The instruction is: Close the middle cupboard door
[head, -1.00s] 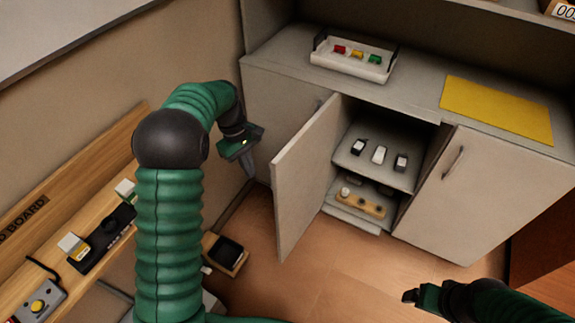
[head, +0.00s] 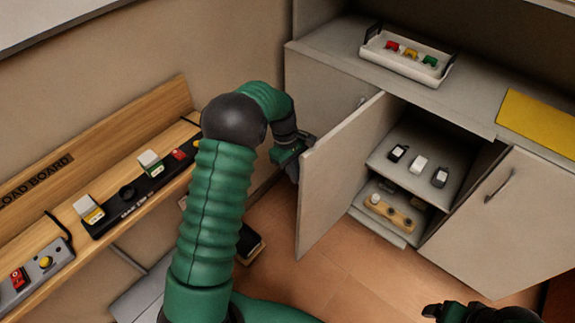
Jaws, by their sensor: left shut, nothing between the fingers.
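The middle cupboard door (head: 340,172) stands wide open, swung out toward me from its hinge on the left of the opening. My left gripper (head: 290,172) is at the outer side of the door, by its free edge, and is shut with nothing in it. Its fingertips are partly hidden, and I cannot tell whether it touches the door. The cupboard's open compartment (head: 403,185) shows shelves with small items. My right gripper (head: 432,311) is at the bottom right edge, partly cut off, away from the door; its jaw state is unclear.
A closed right door (head: 490,215) with a dark handle is beside the opening. A white tray (head: 407,66) with coloured pieces and a yellow mat (head: 540,122) lie on the counter. A wooden load board (head: 60,215) runs along the left wall.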

